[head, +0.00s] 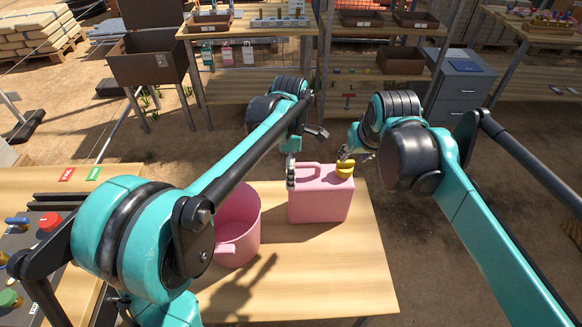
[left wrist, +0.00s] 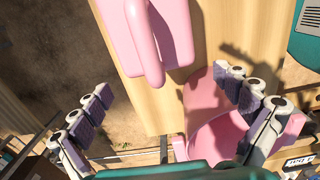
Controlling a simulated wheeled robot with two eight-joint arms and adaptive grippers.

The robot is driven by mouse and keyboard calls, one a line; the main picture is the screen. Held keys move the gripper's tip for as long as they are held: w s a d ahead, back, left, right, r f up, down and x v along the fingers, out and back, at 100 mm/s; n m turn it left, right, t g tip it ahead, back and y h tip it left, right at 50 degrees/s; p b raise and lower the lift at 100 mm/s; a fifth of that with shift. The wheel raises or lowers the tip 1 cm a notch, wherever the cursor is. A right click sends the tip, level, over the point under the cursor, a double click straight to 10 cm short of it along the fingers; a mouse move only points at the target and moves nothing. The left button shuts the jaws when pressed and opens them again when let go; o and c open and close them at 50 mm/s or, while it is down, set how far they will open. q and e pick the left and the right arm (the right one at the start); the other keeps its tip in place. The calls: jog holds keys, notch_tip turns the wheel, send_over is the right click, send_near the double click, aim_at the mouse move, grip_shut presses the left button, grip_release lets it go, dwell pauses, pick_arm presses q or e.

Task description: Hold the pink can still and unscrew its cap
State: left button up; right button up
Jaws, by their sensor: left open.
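The pink can (head: 322,205) stands upright on the wooden table, its handle on top and its yellow cap (head: 345,170) at the top right. In the left wrist view the can (left wrist: 120,40) lies ahead of the fingers, and its cap is out of frame. My left gripper (left wrist: 168,100) is open and empty, with the can beyond its fingertips. In the head view it hangs at the can's left end. My right gripper (head: 345,157) is right at the cap. Whether its fingers close on the cap is too small to tell.
A pink bucket (head: 240,225) stands on the table left of the can, close to my left gripper; it also shows in the left wrist view (left wrist: 222,128). The table's front right (head: 340,285) is bare. A bench with coloured buttons (head: 48,222) is at left. Shelves stand behind.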

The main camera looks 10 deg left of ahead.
pick_arm(q)
jog(key=shift+w+d+f, duration=0.1)
jog(key=shift+f, duration=0.15)
notch_tip(320, 180, down, 8)
jog(key=shift+r, duration=0.25)
jog(key=c, duration=1.7)
jog(key=shift+c, duration=0.2)
